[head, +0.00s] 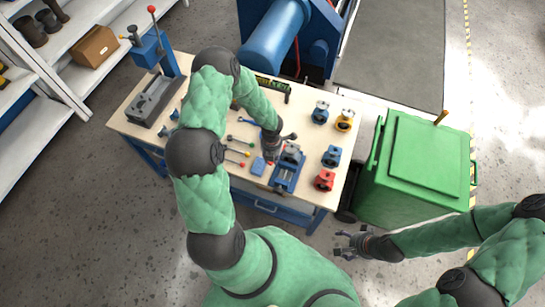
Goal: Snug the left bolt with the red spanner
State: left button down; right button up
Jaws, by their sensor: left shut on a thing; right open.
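My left gripper (279,150) is over the workbench, shut on a tool that its fingers and wrist mostly hide. A small red part shows just below the fingers, consistent with the red spanner (270,163). Right beside it, a grey butterfly valve (291,153) sits in the blue vise (287,172). The left bolt is too small to make out, and I cannot tell whether the tool touches it. My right gripper (345,243) is open and empty, low in front of the bench, over the floor.
Several tools with coloured ends (236,151) lie left of the vise, near a blue pad (258,166). Blue, yellow and red valves (325,180) stand on the right. A press (152,85) is at the bench's left. A green bin (420,160) stands right of the bench.

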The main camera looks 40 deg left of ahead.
pick_arm(q)
jog(key=shift+a+f+m+p, duration=0.1)
jog(key=shift+a+m+p, duration=0.75)
jog(key=shift+m+p, duration=0.3)
jog(key=shift+w+a+m+p, duration=0.15)
jog(key=shift+a+m+p, duration=0.35)
jog(key=shift+p, duration=0.3)
jog(key=shift+w+a+m+p, duration=0.3)
jog(key=shift+a+m+p, duration=0.3)
jog(key=shift+p, duration=0.4)
dwell(0.6)
